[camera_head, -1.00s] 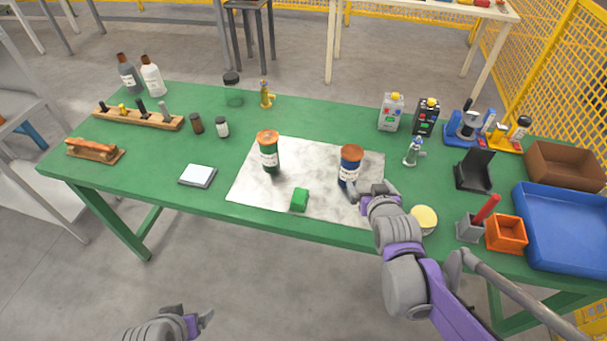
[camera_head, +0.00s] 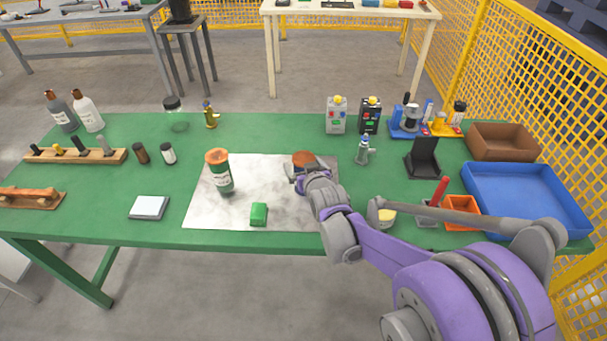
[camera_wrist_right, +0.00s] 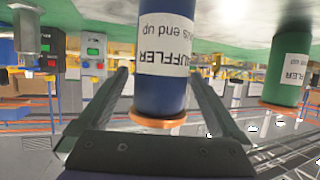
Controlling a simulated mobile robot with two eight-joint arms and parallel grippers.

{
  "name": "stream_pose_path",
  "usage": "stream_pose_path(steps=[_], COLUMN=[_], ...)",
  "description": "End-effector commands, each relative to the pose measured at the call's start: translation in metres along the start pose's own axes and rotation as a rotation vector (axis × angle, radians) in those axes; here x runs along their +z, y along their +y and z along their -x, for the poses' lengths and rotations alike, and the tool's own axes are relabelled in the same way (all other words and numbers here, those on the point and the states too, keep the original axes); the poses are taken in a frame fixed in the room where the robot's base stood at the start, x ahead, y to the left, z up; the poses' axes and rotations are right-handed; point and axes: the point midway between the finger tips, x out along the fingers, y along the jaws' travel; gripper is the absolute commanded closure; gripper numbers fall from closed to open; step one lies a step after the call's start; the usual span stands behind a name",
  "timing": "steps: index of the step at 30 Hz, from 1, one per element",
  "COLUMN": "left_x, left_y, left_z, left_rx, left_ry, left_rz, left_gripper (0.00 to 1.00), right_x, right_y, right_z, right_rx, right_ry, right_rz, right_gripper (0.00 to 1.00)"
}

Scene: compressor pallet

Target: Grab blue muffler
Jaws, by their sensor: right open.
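The blue muffler stands upright on the pale marbled sheet (camera_head: 285,205). In the head view only its orange top (camera_head: 303,158) shows clearly, and my right gripper (camera_head: 306,178) hides most of its body. In the right wrist view the blue muffler (camera_wrist_right: 163,95), with a white label, is between the two fingers of my right gripper (camera_wrist_right: 157,78). The fingers are open, with a gap on each side. My left gripper is not in view.
A green muffler (camera_head: 219,175) with an orange top stands to the left on the same sheet. A small green block (camera_head: 259,214) lies near the sheet's front. A yellow-topped round container (camera_head: 384,215) is just right of my right forearm. A blue tray (camera_head: 525,195) is at the right.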

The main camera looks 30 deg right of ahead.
Motion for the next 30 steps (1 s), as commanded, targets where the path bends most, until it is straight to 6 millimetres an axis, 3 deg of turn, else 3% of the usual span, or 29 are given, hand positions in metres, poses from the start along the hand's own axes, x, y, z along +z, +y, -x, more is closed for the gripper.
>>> stream_pose_path(steps=[4,13,30], left_x=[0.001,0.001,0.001], left_y=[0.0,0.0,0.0], left_z=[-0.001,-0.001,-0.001], left_rx=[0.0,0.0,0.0], left_ry=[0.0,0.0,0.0], left_rz=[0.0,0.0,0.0], left_gripper=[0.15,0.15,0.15], right_x=[0.0,0.0,0.0], right_y=[0.0,0.0,0.0], right_z=[-0.018,-0.022,-0.022], right_rx=[0.0,0.0,0.0], right_ry=[0.0,0.0,0.0], right_rz=[0.0,0.0,0.0], right_gripper=[0.0,0.0,1.0])
